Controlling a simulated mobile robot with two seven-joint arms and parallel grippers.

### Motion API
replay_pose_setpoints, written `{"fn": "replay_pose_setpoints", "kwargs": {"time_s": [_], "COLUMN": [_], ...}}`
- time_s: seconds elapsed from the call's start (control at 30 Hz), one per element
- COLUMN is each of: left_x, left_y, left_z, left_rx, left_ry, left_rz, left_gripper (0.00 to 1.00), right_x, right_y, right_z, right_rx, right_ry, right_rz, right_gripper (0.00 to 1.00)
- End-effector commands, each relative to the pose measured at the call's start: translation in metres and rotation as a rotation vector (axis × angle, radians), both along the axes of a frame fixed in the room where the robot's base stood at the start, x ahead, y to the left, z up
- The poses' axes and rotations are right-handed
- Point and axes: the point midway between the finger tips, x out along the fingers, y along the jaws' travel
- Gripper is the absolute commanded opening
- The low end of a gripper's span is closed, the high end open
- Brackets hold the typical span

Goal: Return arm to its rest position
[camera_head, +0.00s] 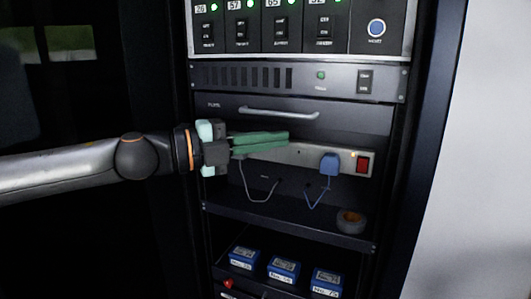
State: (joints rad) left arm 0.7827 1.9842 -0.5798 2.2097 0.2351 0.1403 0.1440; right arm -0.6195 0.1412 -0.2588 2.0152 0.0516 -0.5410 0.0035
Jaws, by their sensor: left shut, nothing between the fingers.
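My left arm comes in from the left, level with the rack's middle. My left gripper (284,140) has green fingers that point right and lie shut together with nothing between them. It is in front of a grey power strip (290,153) and hides its left part. Whether the fingers touch the strip I cannot tell. My right gripper is not in view.
The strip bears a blue plug (329,163) and a red switch (363,165). Above are a drawer handle (279,113) and a panel with several switches and green lights. Below, a shelf (290,213) holds an orange-and-dark roll (350,217). Several blue boxes (284,268) stand lower.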

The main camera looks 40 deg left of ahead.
Motion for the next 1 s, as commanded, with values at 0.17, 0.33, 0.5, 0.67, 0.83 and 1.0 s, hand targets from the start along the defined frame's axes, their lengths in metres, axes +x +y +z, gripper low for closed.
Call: {"fn": "replay_pose_setpoints", "kwargs": {"time_s": [0.17, 0.33, 0.5, 0.67, 0.83, 1.0], "left_x": [-0.009, -0.01, -0.006, 0.017, 0.046, 0.059], "left_y": [0.005, 0.005, 0.003, -0.016, -0.047, -0.074], "left_z": [-0.001, 0.0, -0.006, -0.044, -0.116, -0.194], "left_rx": [0.0, -0.002, -0.012, -0.09, -0.246, -0.423], "left_ry": [-0.001, 0.001, 0.011, 0.077, 0.199, 0.332], "left_rz": [0.001, 0.0, -0.007, -0.049, -0.081, -0.063], "left_gripper": [0.0, 0.0, 0.0, 0.0, 0.0, 0.0], "right_x": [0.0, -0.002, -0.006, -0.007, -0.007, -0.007], "right_y": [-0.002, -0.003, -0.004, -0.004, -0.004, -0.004], "right_z": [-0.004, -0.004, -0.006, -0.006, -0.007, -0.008], "right_rx": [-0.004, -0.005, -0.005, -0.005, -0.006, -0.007], "right_ry": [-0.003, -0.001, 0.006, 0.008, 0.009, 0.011], "right_rz": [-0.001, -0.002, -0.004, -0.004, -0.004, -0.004], "right_gripper": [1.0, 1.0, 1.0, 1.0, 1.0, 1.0]}}
